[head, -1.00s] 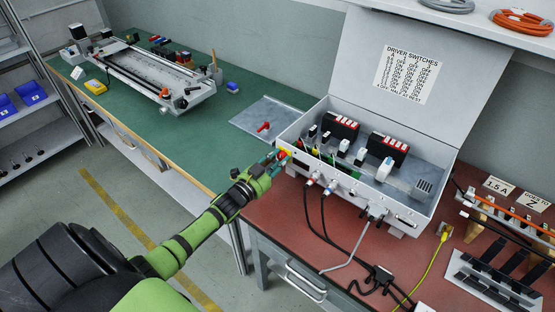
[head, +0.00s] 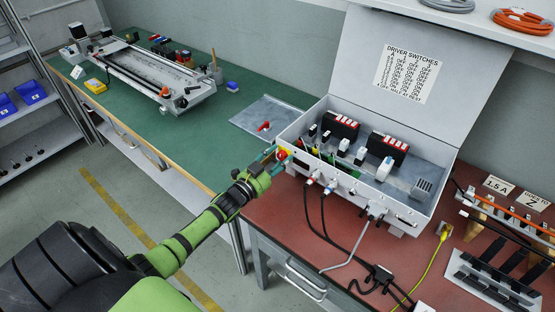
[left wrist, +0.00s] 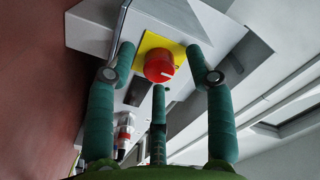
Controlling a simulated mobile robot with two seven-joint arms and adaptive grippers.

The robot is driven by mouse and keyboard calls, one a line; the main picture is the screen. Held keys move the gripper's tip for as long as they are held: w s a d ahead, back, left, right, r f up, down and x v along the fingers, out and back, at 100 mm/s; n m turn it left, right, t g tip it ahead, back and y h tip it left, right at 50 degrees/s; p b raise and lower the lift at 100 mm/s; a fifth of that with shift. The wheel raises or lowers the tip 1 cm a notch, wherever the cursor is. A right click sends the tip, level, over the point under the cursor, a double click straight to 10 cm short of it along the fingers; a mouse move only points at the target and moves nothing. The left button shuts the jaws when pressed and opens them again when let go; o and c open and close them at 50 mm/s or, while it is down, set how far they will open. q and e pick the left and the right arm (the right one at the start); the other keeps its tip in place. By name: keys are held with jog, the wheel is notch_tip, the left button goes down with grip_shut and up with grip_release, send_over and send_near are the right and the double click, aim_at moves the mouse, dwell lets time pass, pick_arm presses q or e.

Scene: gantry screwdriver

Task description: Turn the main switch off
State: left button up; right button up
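The main switch is a red rotary knob (head: 282,155) on a yellow plate at the left end of the open grey control box (head: 408,222). In the left wrist view the red knob (left wrist: 159,67) has a pale mark pointing toward the lower right. My left gripper (head: 271,156) is right in front of it. In the left wrist view the fingers of the left gripper (left wrist: 159,62) are spread, two at the sides and one below, with visible gaps to the knob. They hold nothing. My right gripper is not in view.
Plugs and cables (head: 324,212) come out of the box's front, close to the right of the switch. The box lid stands open with a switch chart (head: 407,74).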

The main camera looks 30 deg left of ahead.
pick_arm(q)
jog(key=shift+s+f, duration=0.1)
jog(key=shift+s, duration=0.1)
jog(key=s, duration=1.1)
jog(key=shift+s+a, duration=0.3)
jog(key=shift+a, duration=0.15)
